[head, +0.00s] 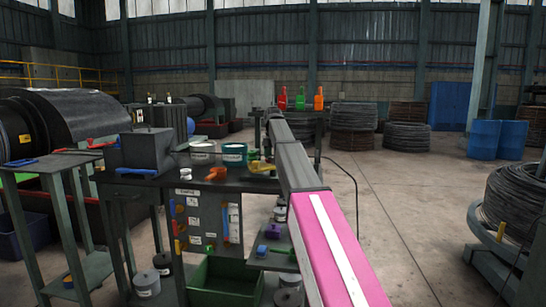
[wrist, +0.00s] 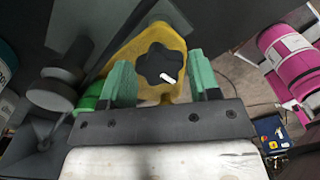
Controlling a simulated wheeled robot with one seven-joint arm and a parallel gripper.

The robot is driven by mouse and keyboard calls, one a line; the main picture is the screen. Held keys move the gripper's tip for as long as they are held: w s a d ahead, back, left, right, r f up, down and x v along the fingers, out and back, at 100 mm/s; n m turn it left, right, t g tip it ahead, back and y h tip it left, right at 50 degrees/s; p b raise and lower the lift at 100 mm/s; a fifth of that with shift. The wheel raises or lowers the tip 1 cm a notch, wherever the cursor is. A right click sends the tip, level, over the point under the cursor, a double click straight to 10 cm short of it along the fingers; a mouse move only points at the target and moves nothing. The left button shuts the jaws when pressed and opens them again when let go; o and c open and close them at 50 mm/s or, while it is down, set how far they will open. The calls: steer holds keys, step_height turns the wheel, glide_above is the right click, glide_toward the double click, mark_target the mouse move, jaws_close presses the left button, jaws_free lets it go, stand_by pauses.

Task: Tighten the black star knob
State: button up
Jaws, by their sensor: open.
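The black star knob (wrist: 158,62) shows in the wrist view, seated on a yellow part (wrist: 122,58). A white mark on the knob points right and slightly down. My gripper (wrist: 160,76) is open, with one green finger on the left of the knob and one on the right. Gaps show between the knob and both fingers. I cannot tell the depth of the fingers relative to the knob. In the head view a small yellow part (head: 260,167) sits on the dark bench top; the knob cannot be made out there, and my gripper is not clearly visible.
The bench (head: 150,176) also carries a dark box (head: 147,150), a teal can (head: 234,154) and an orange item (head: 216,174). In the wrist view a grey round part (wrist: 60,88) and a bright green part (wrist: 88,98) lie close left of the gripper. Open floor lies right.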

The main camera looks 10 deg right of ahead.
steer(key=c, duration=0.6)
steer(key=shift+c, duration=0.2)
